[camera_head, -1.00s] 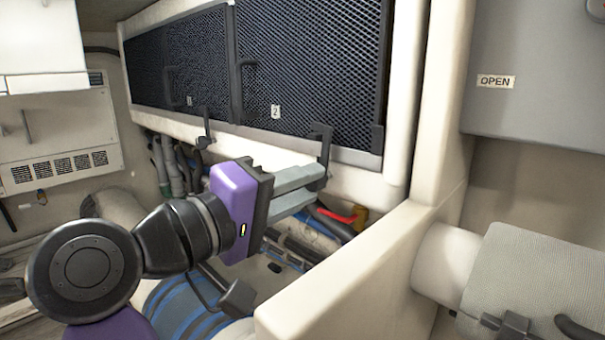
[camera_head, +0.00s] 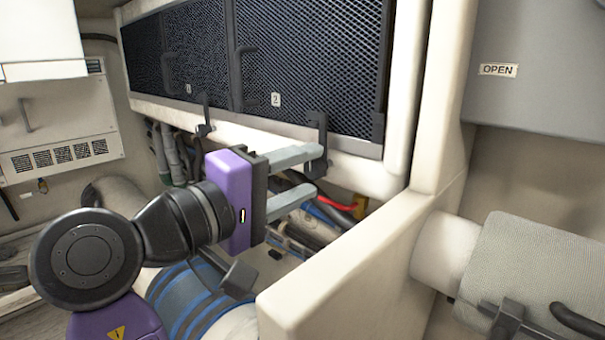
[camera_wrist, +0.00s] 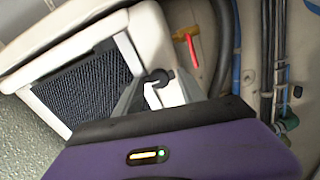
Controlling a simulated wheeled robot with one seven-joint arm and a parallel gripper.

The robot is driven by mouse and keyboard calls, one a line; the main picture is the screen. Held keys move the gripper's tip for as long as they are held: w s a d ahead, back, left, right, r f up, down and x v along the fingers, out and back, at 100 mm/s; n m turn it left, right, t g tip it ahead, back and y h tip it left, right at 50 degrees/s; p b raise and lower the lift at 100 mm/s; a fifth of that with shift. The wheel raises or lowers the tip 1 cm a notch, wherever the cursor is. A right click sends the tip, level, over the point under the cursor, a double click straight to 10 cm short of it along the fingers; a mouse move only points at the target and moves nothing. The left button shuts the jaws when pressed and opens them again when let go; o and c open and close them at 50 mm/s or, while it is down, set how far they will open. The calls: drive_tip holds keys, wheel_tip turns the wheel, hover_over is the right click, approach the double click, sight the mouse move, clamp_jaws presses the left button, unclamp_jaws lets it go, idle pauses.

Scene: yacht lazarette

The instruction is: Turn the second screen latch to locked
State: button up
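The second screen (camera_head: 310,60) is a dark mesh panel with a small "2" tag (camera_head: 275,99). Its dark latch (camera_head: 318,135) sits at the panel's lower right edge and hangs downward. My gripper (camera_head: 319,171) is in front of the latch, its two grey fingers spread apart, one above the other in the head view. The upper fingertip overlaps the latch's lower part. In the wrist view the dark rounded latch end (camera_wrist: 157,77) shows between the fingers of my gripper (camera_wrist: 158,95). Whether a finger touches it I cannot tell.
The first screen's latch (camera_head: 204,118) hangs to the left. A cream partition (camera_head: 345,260) stands close at the right of my gripper. Hoses and a red-handled valve (camera_head: 336,203) lie below the screens. A grey box marked OPEN (camera_head: 540,70) is at right.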

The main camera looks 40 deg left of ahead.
drive_tip(key=shift+s, duration=0.1)
drive_tip(key=s+b, duration=0.2)
drive_tip(key=s, duration=0.5)
drive_tip(key=shift+s+a+b, duration=0.25)
drive_tip(key=shift+s+b, duration=0.05)
drive_tip(key=shift+b, duration=0.05)
drive_tip(key=shift+s, duration=0.1)
idle(0.4)
